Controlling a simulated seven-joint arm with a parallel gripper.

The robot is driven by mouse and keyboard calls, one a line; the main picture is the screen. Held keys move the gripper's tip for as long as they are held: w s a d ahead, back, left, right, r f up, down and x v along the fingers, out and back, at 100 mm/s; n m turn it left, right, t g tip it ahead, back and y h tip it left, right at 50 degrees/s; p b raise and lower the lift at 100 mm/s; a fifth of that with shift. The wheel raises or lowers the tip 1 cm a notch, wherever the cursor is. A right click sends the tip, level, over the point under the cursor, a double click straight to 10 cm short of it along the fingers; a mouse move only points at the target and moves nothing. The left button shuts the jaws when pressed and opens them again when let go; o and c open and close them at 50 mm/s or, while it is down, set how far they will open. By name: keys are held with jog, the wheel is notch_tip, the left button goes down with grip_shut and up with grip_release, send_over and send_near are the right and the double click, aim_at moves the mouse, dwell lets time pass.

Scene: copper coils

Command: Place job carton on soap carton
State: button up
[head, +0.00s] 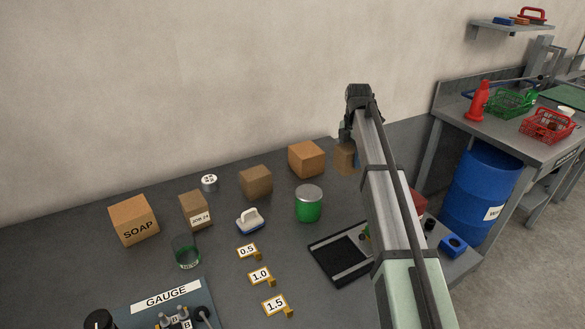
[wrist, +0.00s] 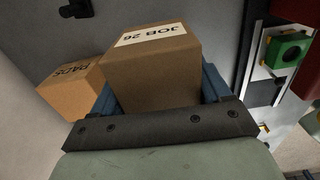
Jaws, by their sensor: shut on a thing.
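My gripper (wrist: 158,90) is shut on a brown carton marked JOB 26 (wrist: 150,62), with a blue finger on either side. In the head view the held carton (head: 344,158) shows partly behind my arm, at the back right of the bench. I cannot tell whether it touches the bench. The soap carton (head: 134,221), a larger orange-brown box marked SOAP, stands at the left of the bench, far from my gripper. Its top is bare. Another carton marked JOB 24 (head: 196,211) stands just right of it.
A PADS carton (wrist: 70,90) is left of the held one; it also shows in the head view (head: 306,159). A black tray (head: 330,260) lies in front.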

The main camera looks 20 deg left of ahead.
jog(key=shift+a+r, duration=0.1)
jog(key=shift+r, duration=0.1)
jog(key=s+a+n, duration=0.1)
jog(key=s+a, duration=0.4)
jog(key=a, duration=0.4)
jog(key=s+a+r+n, duration=0.1)
jog(key=s+a, duration=0.3)
jog(key=a, duration=0.6)
jog(key=s+a+r+n, duration=0.1)
jog(key=s+a, duration=0.4)
jog(key=a, duration=0.5)
jog(key=shift+s+a+r+n, duration=0.1)
jog(key=shift+s+a+n, duration=0.2)
jog(key=shift+n, duration=0.5)
jog(key=s+a+r+n, duration=0.2)
jog(key=s+a+r, duration=0.1)
jog(key=s+a, duration=0.95)
jog(key=s+a+r+n, duration=0.2)
jog(key=s+a+n, duration=0.1)
jog(key=s+a, duration=0.9)
send_over(129, 209)
jog(key=shift+f, duration=4)
